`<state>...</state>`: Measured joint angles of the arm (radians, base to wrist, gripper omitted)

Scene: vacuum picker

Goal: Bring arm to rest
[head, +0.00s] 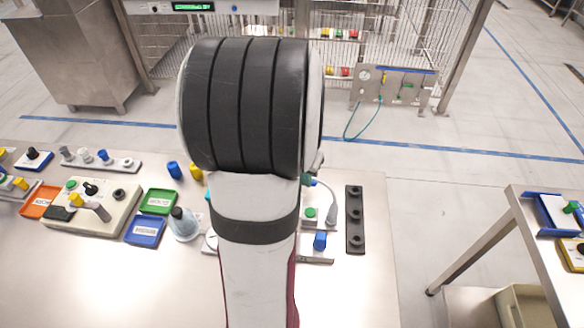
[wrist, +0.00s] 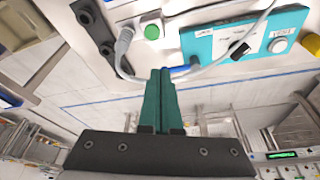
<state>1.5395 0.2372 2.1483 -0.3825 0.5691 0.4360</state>
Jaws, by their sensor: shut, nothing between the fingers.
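My gripper (wrist: 160,72) shows in the wrist view as two green fingers pressed together, with nothing between them. The dark bracket behind them fills the bottom of that view. The fingertips appear near a grey hose and a blue-tipped part at the edge of a teal panel (wrist: 204,45); I cannot tell whether they touch. In the head view my own arm stands upright in the middle and hides most of the gripper and the bench behind it.
The bench (head: 350,290) holds a dark strip with knobs (head: 355,220), a green button (head: 311,213), a blue tray (head: 145,231), a green tray (head: 158,201) and an orange tray (head: 38,203). The bench front right is clear. A second table (head: 535,215) stands right, across a floor gap.

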